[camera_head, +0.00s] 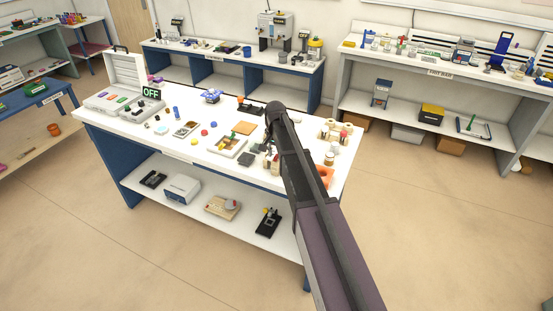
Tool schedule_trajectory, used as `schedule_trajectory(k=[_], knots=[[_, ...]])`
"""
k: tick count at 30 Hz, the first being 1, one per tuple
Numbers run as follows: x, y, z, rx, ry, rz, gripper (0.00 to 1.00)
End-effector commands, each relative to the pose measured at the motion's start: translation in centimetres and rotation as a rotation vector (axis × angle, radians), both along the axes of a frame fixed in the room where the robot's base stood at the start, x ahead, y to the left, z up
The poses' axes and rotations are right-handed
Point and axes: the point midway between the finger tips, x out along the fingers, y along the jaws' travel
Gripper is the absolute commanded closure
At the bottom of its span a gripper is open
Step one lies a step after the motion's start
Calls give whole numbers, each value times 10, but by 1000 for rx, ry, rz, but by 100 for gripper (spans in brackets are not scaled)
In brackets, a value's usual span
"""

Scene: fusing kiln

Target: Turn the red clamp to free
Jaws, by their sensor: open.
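I cannot pick out the red clamp for sure. A small dark fixture with an orange-red part (243,104) stands near the back edge of the white worktable (95,116), left of my arm. It is too small to read its setting. My gripper (268,147) hangs over the middle right of this table, in front of and to the right of that fixture. It is open, and I see nothing held in it. My arm hides part of the table's right side.
A tray with coloured pieces (228,146), an orange tile (244,128) and several jars (330,157) crowd the table around my gripper. The floor in front is clear.

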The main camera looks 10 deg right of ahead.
Motion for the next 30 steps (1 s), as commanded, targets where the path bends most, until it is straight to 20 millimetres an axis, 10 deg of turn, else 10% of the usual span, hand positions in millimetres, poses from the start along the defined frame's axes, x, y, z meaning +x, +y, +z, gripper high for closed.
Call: schedule_trajectory(k=[15, 20, 30], knots=[[0, 0, -6, 0, 0, 0, 56], [0, 0, -6, 0, 0, 0, 97], [0, -3, -6, -3, 1, 2, 100]])
